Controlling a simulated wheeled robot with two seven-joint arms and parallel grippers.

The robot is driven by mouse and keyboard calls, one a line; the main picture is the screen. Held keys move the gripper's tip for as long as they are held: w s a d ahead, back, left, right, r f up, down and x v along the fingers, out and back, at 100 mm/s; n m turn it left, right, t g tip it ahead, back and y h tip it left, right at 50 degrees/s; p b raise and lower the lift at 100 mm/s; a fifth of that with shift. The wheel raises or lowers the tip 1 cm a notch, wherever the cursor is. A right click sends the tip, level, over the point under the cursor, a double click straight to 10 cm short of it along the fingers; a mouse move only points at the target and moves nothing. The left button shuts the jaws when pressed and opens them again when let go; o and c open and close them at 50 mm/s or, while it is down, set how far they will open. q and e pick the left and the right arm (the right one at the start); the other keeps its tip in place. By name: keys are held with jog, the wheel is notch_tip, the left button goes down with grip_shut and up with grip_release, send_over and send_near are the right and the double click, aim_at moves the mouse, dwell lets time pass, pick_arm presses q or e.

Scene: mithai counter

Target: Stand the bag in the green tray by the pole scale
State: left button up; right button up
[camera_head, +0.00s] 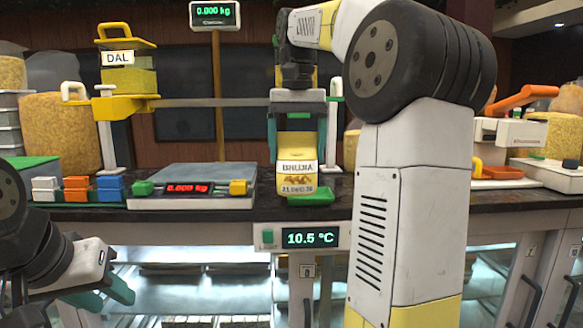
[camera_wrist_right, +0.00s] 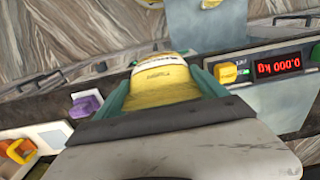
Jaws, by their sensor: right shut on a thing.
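The yellow bag (camera_head: 296,180), labelled BHUJIA, is upright in the head view; it also shows in the right wrist view (camera_wrist_right: 163,90). My right gripper (camera_head: 297,140) is shut on its upper part, with a teal finger on each side. The green tray (camera_head: 311,199) is at the bag's foot near the counter's front edge. The bag hides part of it, and I cannot tell whether the bag touches its floor. The pole scale (camera_head: 208,176) is left of the bag, with its display (camera_head: 215,14) high on a pole. My left gripper (camera_head: 104,294) is open and empty, low at the left.
Small coloured boxes (camera_head: 78,189) stand left of the scale. A balance with a DAL container (camera_head: 128,78) stands behind. A temperature display (camera_head: 304,238) is below the counter edge. A white machine (camera_head: 535,134) and an orange tray (camera_head: 500,172) are at the right.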

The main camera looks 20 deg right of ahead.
jog(key=w+d+f, duration=0.4)
jog(key=w+d, duration=0.1)
jog(key=w, duration=0.1)
jog(key=shift+w+d+f, duration=0.15)
jog(key=shift+w+d, duration=0.1)
jog(key=shift+d, duration=0.05)
jog(key=o, duration=2)
jog(key=shift+f, duration=0.15)
notch_tip(320, 180, up, 8)
jog(key=shift+s+f, duration=0.1)
